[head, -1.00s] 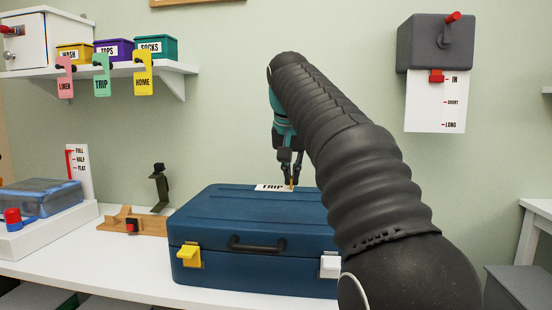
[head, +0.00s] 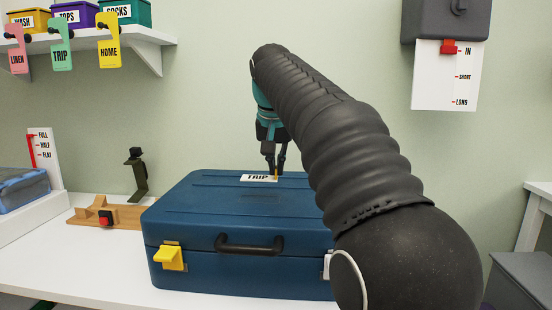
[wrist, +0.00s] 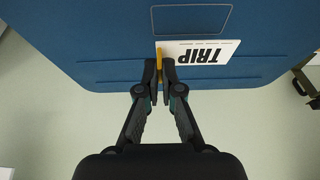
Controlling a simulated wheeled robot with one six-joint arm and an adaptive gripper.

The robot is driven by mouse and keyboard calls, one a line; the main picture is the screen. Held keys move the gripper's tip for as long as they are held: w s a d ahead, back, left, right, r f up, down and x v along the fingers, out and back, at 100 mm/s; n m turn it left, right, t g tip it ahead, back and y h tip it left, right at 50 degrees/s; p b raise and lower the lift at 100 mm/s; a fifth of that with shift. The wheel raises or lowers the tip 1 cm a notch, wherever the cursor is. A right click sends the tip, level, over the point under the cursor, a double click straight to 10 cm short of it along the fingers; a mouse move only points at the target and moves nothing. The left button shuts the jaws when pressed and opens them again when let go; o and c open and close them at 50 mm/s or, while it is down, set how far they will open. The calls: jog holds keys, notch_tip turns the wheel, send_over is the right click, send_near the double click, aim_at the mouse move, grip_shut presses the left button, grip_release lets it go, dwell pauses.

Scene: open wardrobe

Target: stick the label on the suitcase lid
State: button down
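The blue suitcase (head: 190,265) stands closed on the white bench, its lid (head: 215,200) facing up. It also fills the top of the wrist view (wrist: 90,40). The white label (head: 250,178) printed TRIP is at the lid's rear edge region; the wrist view shows the label (wrist: 195,58) too. Its yellow tab is between the fingertips of my gripper (wrist: 159,72), which is shut on it. In the wrist view the label borders a pale outlined rectangle on the lid. I cannot tell whether it touches the lid. My gripper (head: 275,172) points down above the lid's back.
A yellow latch (head: 170,257) sits on the suitcase front. A wooden block holder (head: 100,214) and dark green stand (head: 137,175) are left of it. Hanging tags, including a green TRIP tag (head: 61,45), hang from the shelf. A grey dispenser (head: 440,20) is at upper right.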

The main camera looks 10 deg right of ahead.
aim_at(276, 179)
notch_tip(276, 179, down, 3)
jog(key=shift+r+b, duration=0.2)
jog(key=shift+b, duration=1)
jog(key=shift+f+b, duration=0.65)
jog(key=shift+f, duration=0.35)
jog(key=shift+s+f, duration=0.1)
jog(key=shift+f, duration=0.2)
dwell(0.6)
jog(key=c, duration=0.7)
grip_release()
jog(key=shift+r, duration=0.15)
jog(key=shift+r+p, duration=2.35)
jog(key=shift+p, duration=0.3)
jog(key=shift+r, duration=1.05)
